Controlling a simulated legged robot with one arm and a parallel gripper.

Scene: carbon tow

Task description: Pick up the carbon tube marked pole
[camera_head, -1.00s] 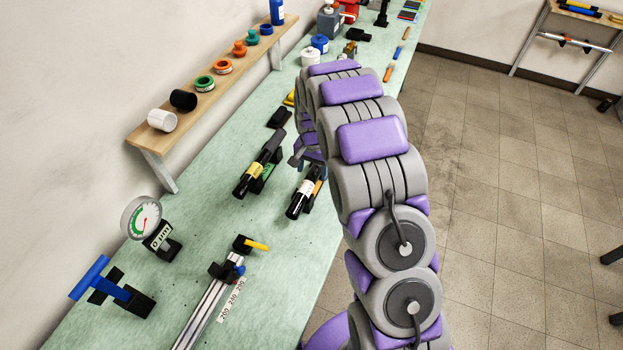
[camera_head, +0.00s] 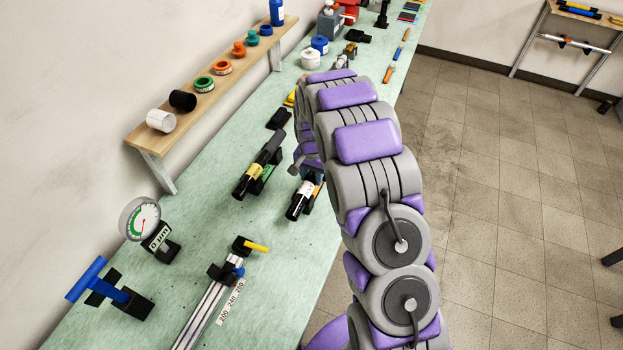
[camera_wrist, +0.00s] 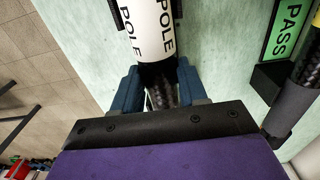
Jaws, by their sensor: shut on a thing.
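The carbon tube marked pole (camera_head: 299,201) is dark with a white label and lies at a slant on the green bench, near its right edge. In the wrist view its white label (camera_wrist: 151,28) reads POLE. My gripper (camera_wrist: 160,84) has its blue fingers on either side of the dark tube just below that label, shut on it. In the head view my arm hides the far part of this tube and most of the gripper.
A second dark tube with a yellow label (camera_head: 246,178) lies close on the left. A green PASS sign (camera_wrist: 288,30) stands beside the pole tube. A dial gauge (camera_head: 141,218) and a ruled rail (camera_head: 208,310) are nearer. The front bench has some bare room.

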